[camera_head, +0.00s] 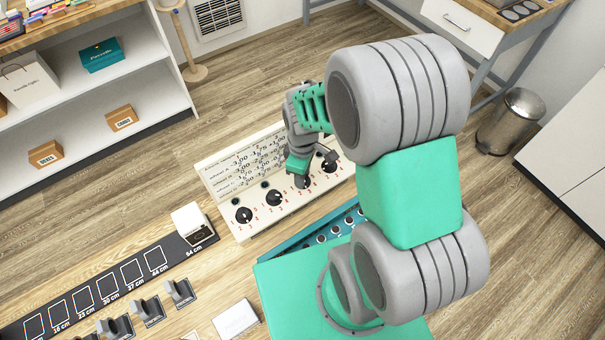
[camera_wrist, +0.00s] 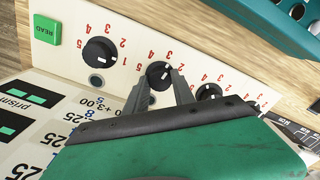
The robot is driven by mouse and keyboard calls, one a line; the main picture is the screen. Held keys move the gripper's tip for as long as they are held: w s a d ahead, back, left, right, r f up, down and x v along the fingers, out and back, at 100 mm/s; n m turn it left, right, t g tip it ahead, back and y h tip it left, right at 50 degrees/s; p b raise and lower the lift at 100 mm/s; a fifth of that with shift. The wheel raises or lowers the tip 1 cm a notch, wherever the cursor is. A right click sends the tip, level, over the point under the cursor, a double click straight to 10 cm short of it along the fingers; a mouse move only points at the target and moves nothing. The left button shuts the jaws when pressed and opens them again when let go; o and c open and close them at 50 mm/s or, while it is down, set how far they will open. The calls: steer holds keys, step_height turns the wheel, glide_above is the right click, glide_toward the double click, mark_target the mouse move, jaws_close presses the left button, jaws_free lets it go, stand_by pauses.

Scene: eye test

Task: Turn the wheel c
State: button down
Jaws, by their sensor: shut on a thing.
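A cream panel (camera_head: 222,181) carries a row of black round wheels with numbers around them. Wheel c (camera_wrist: 158,75), third from the left in the head view, sits between my gripper's fingertips (camera_wrist: 162,77). In the head view my gripper (camera_head: 301,180) reaches down to this wheel and mostly covers it. My gripper is shut on the wheel. The wheel's white mark shows in the wrist view, pointing to the right and slightly down. I cannot read any letter on the wheels.
Neighbouring wheels (camera_wrist: 100,52) and (camera_wrist: 208,92) stand close on both sides. A green READ button (camera_wrist: 46,30) is at the panel's end. A teal rack (camera_head: 320,238) lies in front of the panel. A black marked strip (camera_head: 100,290) with a white block (camera_head: 193,226) is at left.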

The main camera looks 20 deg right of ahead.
steer(key=shift+n, duration=0.9)
steer(key=c, duration=1.1)
jaws_free()
steer(key=shift+o, duration=0.2)
steer(key=shift+r, duration=0.1)
step_height(320, 180, up, 8)
steer(key=shift+d+f+b, duration=0.1)
steer(key=shift+f+b, duration=0.05)
steer(key=shift+b, duration=0.2)
